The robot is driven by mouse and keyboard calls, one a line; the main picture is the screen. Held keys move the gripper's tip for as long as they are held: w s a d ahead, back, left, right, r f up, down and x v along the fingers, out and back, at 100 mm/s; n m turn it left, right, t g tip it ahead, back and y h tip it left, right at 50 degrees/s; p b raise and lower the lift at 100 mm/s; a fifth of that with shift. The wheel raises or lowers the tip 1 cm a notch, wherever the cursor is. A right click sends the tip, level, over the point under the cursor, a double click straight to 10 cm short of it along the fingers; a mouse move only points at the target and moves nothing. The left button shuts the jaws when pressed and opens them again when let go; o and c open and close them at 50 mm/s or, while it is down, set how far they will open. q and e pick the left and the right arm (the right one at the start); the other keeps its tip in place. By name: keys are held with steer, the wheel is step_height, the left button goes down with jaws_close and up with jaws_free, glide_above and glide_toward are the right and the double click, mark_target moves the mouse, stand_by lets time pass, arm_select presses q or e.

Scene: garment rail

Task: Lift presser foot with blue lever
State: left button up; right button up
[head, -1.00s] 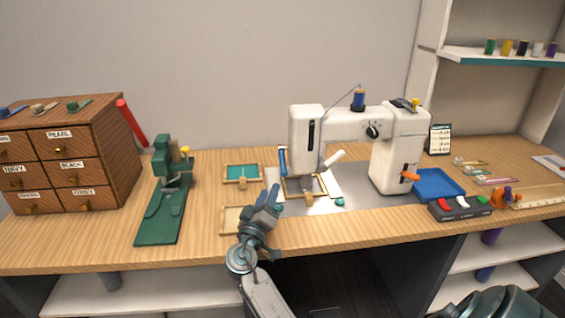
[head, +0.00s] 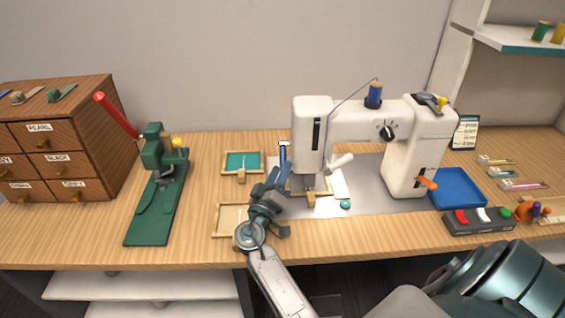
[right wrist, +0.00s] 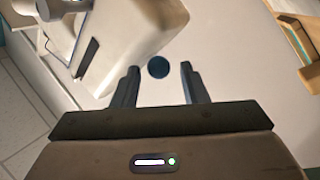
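The white sewing machine (head: 307,130) stands on the table right of centre. Its blue lever (head: 283,154) is upright at the left side of the machine head. My right gripper (head: 277,178) is just in front of and below the lever in the head view, partly covering its lower end. In the right wrist view the gripper (right wrist: 160,72) is open, with a dark blue round end (right wrist: 158,67), apparently the lever, between its fingertips and a gap on both sides. The presser foot is small and partly hidden under the machine head. My left gripper is not in view.
A wooden frame with teal cloth (head: 242,162) and an empty frame (head: 231,220) lie left of the machine. A green press (head: 160,195) stands farther left by the drawer cabinet (head: 60,130). A blue tray (head: 458,188) and button box (head: 478,220) are at right.

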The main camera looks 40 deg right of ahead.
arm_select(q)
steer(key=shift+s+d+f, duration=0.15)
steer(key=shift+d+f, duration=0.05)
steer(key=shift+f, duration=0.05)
arm_select(e)
steer(key=shift+w+d, duration=0.15)
steer(key=shift+d, duration=0.1)
steer(key=shift+a, duration=0.1)
jaws_close()
steer(key=shift+r, duration=0.1)
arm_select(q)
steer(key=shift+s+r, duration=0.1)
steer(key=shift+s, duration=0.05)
arm_select(e)
steer(key=shift+r, duration=0.1)
